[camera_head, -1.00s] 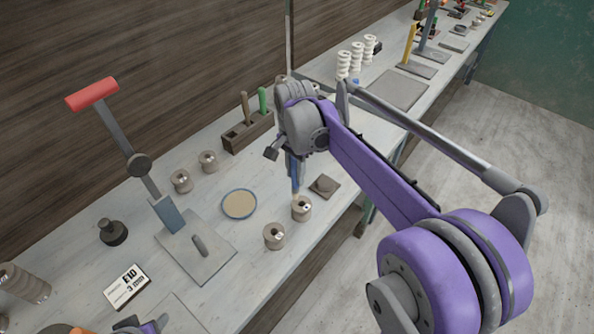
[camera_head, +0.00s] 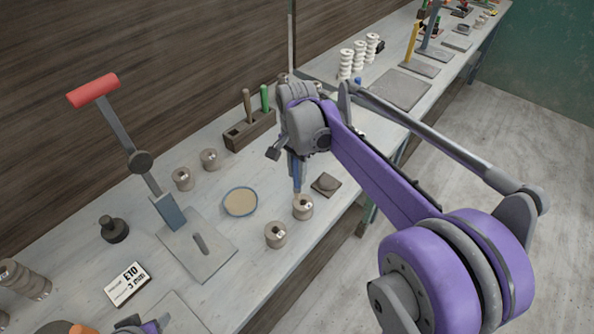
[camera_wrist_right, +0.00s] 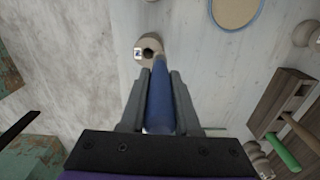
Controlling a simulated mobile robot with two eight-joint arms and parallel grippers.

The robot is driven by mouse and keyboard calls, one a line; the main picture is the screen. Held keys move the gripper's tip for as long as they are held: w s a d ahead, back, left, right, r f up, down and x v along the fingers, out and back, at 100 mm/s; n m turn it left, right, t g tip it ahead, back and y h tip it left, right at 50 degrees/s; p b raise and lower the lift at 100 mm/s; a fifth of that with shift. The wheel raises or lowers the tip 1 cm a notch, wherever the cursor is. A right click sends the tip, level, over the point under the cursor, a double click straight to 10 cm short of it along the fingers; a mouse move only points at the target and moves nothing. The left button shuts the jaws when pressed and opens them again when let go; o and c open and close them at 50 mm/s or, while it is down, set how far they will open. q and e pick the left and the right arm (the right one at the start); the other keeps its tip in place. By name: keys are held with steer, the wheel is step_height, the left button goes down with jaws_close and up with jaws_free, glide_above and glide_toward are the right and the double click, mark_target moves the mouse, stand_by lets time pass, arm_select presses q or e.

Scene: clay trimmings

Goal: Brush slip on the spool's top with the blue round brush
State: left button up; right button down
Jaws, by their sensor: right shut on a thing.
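My right gripper (camera_head: 296,160) is shut on the blue round brush (camera_head: 297,175), which points down towards the bench. The brush also shows between the jaws in the right wrist view (camera_wrist_right: 160,100). A grey-brown spool (camera_head: 303,208) stands upright directly below the brush. Its top hole and a small label show in the right wrist view (camera_wrist_right: 149,45). The brush tip is at or just above the spool's top; I cannot tell whether it touches. A round blue-rimmed dish holds beige slip (camera_head: 240,201) to the left of the spool.
A second spool (camera_head: 275,235) stands close to the left front, and two more stand farther back. A small dark tile (camera_head: 325,184) lies to the right. A wooden block (camera_head: 249,131) holds green- and brown-handled tools. A red-handled lever stands on a plate (camera_head: 215,262). The bench's front edge is near.

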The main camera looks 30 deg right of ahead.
steer(key=shift+r, duration=0.1)
steer(key=shift+r, duration=0.25)
stand_by(0.3)
steer(key=shift+s+a, duration=0.65)
steer(key=shift+s, duration=0.2)
steer(key=shift+f, duration=0.4)
stand_by(0.4)
steer(key=shift+r, duration=0.15)
steer(key=shift+r, duration=0.3)
